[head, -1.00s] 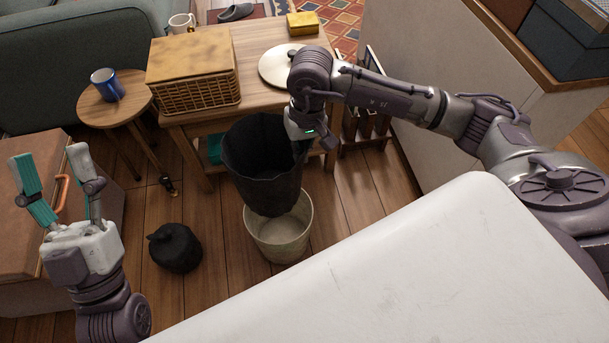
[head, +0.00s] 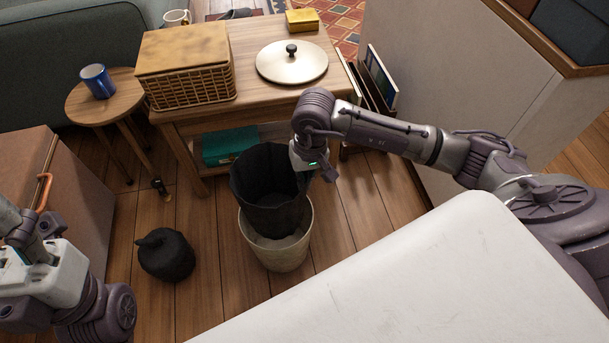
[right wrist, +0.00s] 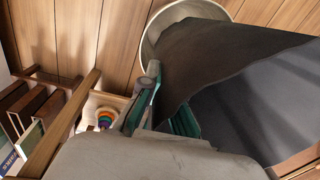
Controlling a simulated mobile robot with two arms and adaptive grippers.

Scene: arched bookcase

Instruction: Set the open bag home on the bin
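The open black bag (head: 268,195) hangs mouth up over the pale bin (head: 277,258) on the floor. Its lower end overlaps the bin's mouth, and a strip of the bin's inside shows below it; I cannot tell how deep it reaches. My right gripper (head: 322,170) is at the bag's right rim. In the right wrist view its fingers (right wrist: 163,112) are closed on the edge of the bag (right wrist: 250,90), with the bin's rim (right wrist: 148,40) beyond. My left gripper (head: 28,235) is at the left edge, partly out of frame, empty as far as seen.
A tied black bag (head: 166,255) lies on the floor left of the bin. Behind stands a wooden table (head: 250,95) with a wicker basket (head: 187,70) and a round lid (head: 292,62). A white surface (head: 410,280) fills the near right. Floor between the bags is clear.

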